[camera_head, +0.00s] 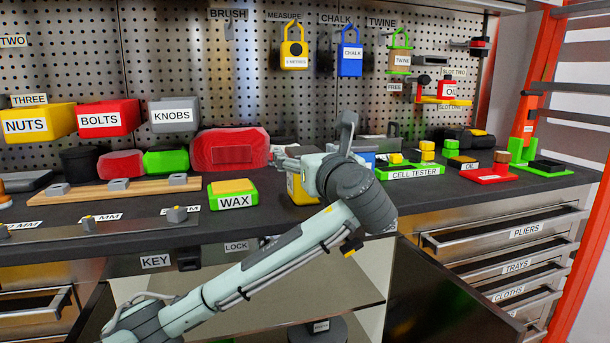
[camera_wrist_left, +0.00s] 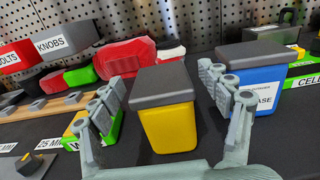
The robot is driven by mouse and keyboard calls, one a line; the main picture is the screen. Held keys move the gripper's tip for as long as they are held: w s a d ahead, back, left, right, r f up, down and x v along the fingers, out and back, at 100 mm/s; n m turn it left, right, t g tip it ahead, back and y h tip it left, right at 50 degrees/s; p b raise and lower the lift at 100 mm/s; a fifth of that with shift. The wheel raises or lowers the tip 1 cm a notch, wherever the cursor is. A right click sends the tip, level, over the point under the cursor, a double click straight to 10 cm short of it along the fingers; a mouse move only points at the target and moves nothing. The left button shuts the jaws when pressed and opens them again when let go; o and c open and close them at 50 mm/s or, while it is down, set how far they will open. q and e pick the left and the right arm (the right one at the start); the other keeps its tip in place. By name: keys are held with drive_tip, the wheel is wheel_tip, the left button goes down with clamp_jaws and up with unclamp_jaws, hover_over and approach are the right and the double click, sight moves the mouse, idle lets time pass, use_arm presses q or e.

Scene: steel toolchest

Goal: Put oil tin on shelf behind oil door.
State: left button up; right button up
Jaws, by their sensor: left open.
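A yellow tin with a dark grey lid stands on the worktop; it shows in the head view (camera_head: 301,190) and in the left wrist view (camera_wrist_left: 168,124). I cannot read a label on it, so I cannot confirm it is the oil tin. My left gripper (camera_head: 318,150) is over it and hides much of it in the head view. In the left wrist view the open fingers (camera_wrist_left: 163,88) are on either side of the tin, with gaps visible. Below the worktop, a cupboard stands open, with a pale shelf (camera_head: 350,291) inside and a dark door (camera_head: 440,297) swung out to the right. My right gripper is out of view.
A blue tin (camera_wrist_left: 264,92) with a label ending in "ASE" stands close right of the yellow one. The green and yellow WAX box (camera_head: 233,193) is to its left.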

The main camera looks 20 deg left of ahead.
use_arm(q)
drive_tip(key=shift+w+a, duration=0.4)
drive_tip(key=shift+w, duration=0.15)
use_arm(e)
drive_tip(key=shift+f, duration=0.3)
use_arm(q)
drive_tip(key=c, duration=1.4)
drive_tip(key=shift+r, duration=0.1)
drive_tip(key=c, duration=0.3)
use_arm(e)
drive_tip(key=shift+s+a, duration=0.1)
use_arm(q)
drive_tip(key=shift+r, duration=0.1)
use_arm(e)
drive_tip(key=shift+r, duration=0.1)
